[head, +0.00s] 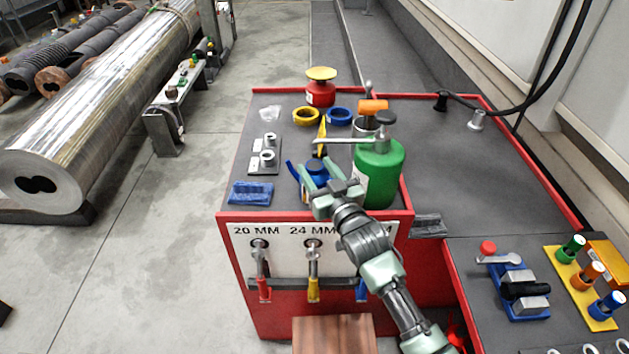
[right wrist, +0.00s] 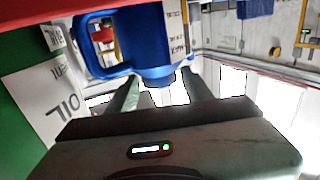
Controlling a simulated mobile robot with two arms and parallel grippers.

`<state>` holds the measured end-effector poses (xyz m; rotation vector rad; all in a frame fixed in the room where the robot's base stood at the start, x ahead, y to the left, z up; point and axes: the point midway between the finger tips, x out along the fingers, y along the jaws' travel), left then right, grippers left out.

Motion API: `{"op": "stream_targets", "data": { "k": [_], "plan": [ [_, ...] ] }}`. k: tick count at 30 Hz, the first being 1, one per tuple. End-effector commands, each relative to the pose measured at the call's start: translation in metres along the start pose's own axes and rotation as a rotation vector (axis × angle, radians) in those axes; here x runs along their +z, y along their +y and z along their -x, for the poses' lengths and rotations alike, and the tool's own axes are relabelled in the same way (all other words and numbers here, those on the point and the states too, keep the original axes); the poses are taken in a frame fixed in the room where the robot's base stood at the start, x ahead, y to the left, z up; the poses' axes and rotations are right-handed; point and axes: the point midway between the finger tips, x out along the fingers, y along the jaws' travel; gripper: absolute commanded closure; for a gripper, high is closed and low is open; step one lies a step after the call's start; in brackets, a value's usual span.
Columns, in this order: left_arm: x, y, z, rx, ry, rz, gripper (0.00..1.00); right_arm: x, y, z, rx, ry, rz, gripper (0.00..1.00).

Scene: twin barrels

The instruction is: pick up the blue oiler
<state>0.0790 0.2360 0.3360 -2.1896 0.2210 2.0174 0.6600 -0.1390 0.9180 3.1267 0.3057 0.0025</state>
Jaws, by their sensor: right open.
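The blue oiler (head: 316,170) with a yellow spout stands on the grey top of the red bench, left of the green oil can (head: 380,168). My right gripper (head: 321,178) is at the oiler, its two fingers apart, reaching along its near side. In the right wrist view the oiler's blue body and loop handle (right wrist: 92,47) show just past the open fingers (right wrist: 160,82). The fingers hide part of the oiler, and I cannot tell if they touch it. My left gripper is out of view.
The green can stands close on the right of my gripper. Yellow (head: 305,116) and blue (head: 339,116) rings lie behind. The bench's right part is mostly clear.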

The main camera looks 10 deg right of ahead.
Motion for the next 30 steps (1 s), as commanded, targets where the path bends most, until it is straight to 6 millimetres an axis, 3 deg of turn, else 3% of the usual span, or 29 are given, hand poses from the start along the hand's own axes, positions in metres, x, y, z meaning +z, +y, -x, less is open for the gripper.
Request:
{"op": "stream_targets", "data": {
  "k": [9, 17, 23, 30],
  "plan": [
    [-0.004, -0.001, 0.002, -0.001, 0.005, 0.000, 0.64, 0.000, -0.001, -0.043, 0.000, 0.000, 0.000, 0.50],
    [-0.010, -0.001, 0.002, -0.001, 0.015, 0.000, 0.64, 0.000, 0.000, -0.046, 0.000, 0.000, 0.000, 0.50],
    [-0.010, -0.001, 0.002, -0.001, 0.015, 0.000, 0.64, 0.000, 0.000, -0.046, 0.000, -0.001, 0.000, 1.00],
    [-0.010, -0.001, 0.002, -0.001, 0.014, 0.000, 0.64, -0.001, 0.000, -0.046, 0.000, 0.002, 0.000, 1.00]
  ]
}}
